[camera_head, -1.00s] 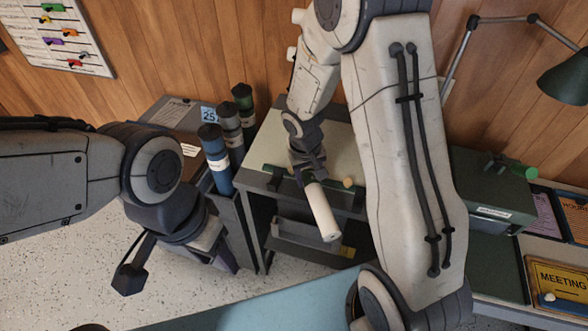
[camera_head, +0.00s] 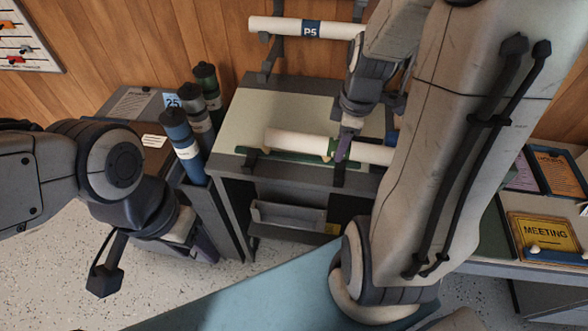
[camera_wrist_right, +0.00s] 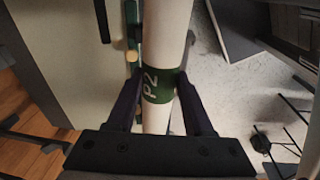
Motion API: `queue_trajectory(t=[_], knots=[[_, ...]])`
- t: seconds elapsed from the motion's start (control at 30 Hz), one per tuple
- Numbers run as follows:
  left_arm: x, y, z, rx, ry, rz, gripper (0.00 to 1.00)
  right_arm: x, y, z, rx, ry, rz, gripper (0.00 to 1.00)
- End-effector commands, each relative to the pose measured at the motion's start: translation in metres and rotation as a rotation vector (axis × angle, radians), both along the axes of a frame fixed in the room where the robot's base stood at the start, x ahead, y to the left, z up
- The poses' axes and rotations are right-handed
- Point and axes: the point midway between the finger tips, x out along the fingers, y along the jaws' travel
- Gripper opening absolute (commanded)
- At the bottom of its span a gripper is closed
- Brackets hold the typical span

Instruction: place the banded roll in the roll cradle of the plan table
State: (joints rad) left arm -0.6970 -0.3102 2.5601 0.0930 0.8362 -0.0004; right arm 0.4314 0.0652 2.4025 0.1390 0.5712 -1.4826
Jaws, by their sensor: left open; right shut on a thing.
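The banded roll (camera_head: 295,141) is a long cream tube with a green band marked P2, clear in the right wrist view (camera_wrist_right: 160,85). My right gripper (camera_head: 342,150) is shut on it at the band. The roll lies crosswise over the front edge of the plan table (camera_head: 265,110), just above or at the roll cradle (camera_head: 270,156), a green strip with dark brackets. I cannot tell whether the roll touches it. My right arm hides the roll's right part. My left gripper (camera_head: 155,262) is open and empty at the left, away from the table.
A roll with a blue P5 band (camera_head: 290,27) rests on wall brackets behind the table. Dark capped tubes (camera_head: 182,145) stand in a rack left of the table. A desk with a MEETING sign (camera_head: 545,240) is at the right. Speckled floor shows at the lower left.

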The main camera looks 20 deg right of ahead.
Motion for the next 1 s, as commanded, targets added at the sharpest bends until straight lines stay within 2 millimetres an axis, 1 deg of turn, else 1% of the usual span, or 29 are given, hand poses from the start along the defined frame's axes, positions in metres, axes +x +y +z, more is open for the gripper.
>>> queue_trajectory(t=[0.07,0.17,0.43,0.5,0.6,0.7,0.8,1.0], knots=[[0.0,0.0,-0.001,0.0,0.0,0.0,0.5,-0.001,0.0,0.0,0.001,0.002,0.029,0.0],[0.0,0.0,0.002,0.0,0.0,0.0,0.5,0.006,0.007,-0.005,0.001,0.006,0.049,0.0],[0.0,0.0,0.015,0.0,0.0,0.0,0.5,0.05,0.048,-0.041,0.001,0.009,0.051,0.0],[0.0,0.0,0.018,0.0,0.0,0.0,0.5,0.062,0.056,-0.049,0.0,0.008,0.049,0.0],[0.0,0.0,0.022,0.0,0.0,0.0,0.5,0.075,0.067,-0.059,0.0,0.006,0.048,0.0],[0.0,0.0,0.024,0.0,0.0,0.0,0.5,0.082,0.073,-0.065,0.0,0.005,0.045,0.0],[0.0,0.0,0.024,0.0,0.0,0.0,0.5,0.084,0.075,-0.071,0.0,0.005,0.043,0.0],[0.0,0.0,0.026,0.0,0.0,0.0,0.5,0.084,0.075,-0.101,0.001,0.006,0.042,0.0]])
